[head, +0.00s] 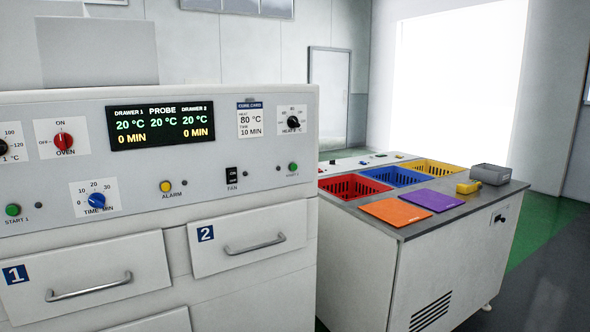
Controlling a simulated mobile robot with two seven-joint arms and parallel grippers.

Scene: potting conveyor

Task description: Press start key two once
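The start key two (293,167) is a small green round button near the right end of the white control panel (262,190), with a small label under it that is too small to read fully. A small dark dot sits just left of it. Another green button (13,210), labelled START 1, is at the panel's far left. The display (160,125) reads 20 °C for drawer 1, probe and drawer 2, with 0 MIN at both drawers. Neither of my grippers shows in the head view.
Drawers 1 (90,274) and 2 (248,238) look shut. The panel also has a red oven knob (64,141), blue time knob (96,200), alarm button (166,186), fan switch (232,175) and heat knob (293,122). A bench (390,270) with coloured bins stands to the right.

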